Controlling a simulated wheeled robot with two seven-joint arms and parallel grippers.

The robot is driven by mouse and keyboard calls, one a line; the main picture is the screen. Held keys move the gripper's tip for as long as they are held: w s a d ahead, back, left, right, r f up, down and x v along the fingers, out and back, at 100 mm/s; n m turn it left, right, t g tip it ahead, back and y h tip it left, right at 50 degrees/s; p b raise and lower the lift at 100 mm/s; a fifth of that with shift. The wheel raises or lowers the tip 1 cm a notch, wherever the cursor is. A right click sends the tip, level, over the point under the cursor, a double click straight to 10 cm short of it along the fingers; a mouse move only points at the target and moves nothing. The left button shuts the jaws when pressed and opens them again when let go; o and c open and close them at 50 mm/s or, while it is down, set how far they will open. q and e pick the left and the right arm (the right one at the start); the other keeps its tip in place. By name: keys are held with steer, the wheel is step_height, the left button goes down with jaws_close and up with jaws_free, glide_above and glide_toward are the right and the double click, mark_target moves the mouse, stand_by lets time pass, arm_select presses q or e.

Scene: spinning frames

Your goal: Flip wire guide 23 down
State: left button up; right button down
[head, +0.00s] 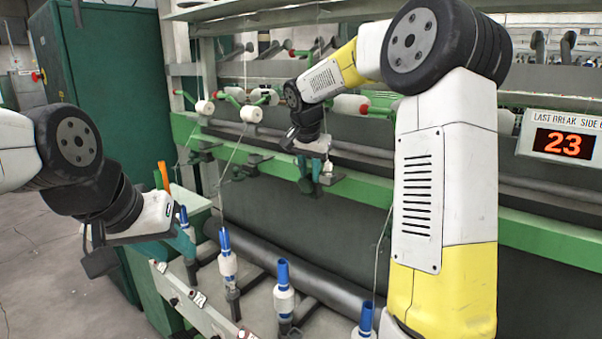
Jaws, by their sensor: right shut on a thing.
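My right gripper (307,180) is at the green rail in the middle of the head view, pointing down, its teal fingers shut on what looks like a dark wire guide (338,181). The fingers and wrist hide much of this guide, and I cannot tell its exact tilt. Other dark wire guides (253,160) stick out from the rail to the left. A display (566,143) at the right reads 23 in red. My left gripper (178,243) hangs at the left, apart from the rail; its fingers are seen too edge-on to tell their opening.
White rollers (251,114) sit above the green rail (455,210). A thin thread runs down from a roller. A green cabinet (115,85) stands at the left.

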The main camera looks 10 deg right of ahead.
mark_target(302, 181)
steer(key=shift+r, duration=0.1)
steer(key=shift+s+a+f+n+t+h, duration=0.2)
steer(key=shift+s+a+n+t+h, duration=0.1)
steer(key=shift+s+a+t+h, duration=0.65)
steer(key=shift+s+a+f+t+h, duration=0.2)
steer(key=shift+a+f+t+h, duration=0.05)
steer(key=shift+t+h, duration=0.3)
steer(key=shift+s+a+f+t+h, duration=0.2)
steer(key=shift+t+h, duration=0.2)
steer(key=shift+t, duration=0.2)
steer(key=f+t+h, duration=0.1)
steer(key=s+a+f+t+h, duration=0.1)
steer(key=t, duration=0.1)
steer(key=shift+s+a+n+h, duration=0.15)
steer(key=shift+a+n+h, duration=0.05)
steer(key=shift+n+h, duration=0.2)
steer(key=shift+s+a+f+t+h, duration=0.15)
steer(key=shift+f+t+h, duration=0.25)
steer(key=shift+t, duration=0.3)
steer(key=shift+s+a+f+t+h, duration=0.15)
steer(key=shift+f+t+h, duration=0.15)
steer(key=shift+t+h, duration=0.3)
steer(key=c, duration=1.5)
jaws_free()
